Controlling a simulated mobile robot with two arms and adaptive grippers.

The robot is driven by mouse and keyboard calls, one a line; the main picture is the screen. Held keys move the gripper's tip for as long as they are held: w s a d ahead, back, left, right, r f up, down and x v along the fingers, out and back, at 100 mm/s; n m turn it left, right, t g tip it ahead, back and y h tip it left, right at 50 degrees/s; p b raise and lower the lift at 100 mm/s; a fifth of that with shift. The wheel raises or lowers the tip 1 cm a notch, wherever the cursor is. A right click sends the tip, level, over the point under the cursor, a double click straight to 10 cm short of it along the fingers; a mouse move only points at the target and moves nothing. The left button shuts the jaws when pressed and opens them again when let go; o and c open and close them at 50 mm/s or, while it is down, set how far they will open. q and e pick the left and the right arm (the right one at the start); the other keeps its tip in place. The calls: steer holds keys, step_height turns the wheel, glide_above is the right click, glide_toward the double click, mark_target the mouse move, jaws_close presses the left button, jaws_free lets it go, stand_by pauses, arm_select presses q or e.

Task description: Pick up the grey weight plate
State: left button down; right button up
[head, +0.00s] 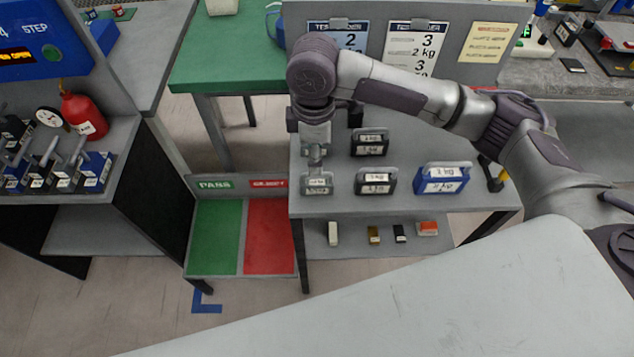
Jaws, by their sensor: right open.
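The grey weight plate (318,184) stands at the front left corner of the grey table, with a pale label on its face. My right gripper (316,158) points down from above, right at the plate's top. It is open; its fingers look very small here, and I cannot tell whether they touch the plate or straddle its handle. My left gripper is not in view.
Two black weights (376,181) and a blue weight (443,178) stand close by on the table (411,204). Small blocks lie on the shelf below. A green and red tray (216,237) is at left. Signs stand behind my arm.

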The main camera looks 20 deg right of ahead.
glide_above(317, 182)
step_height(317, 182, down, 5)
steer(key=shift+w+a+r, duration=0.1)
steer(key=shift+w+a, duration=0.05)
steer(key=shift+d+f+p, duration=0.2)
steer(key=shift+f+p, duration=0.35)
steer(key=shift+f, duration=2.1)
jaws_close()
steer(key=shift+r, duration=0.1)
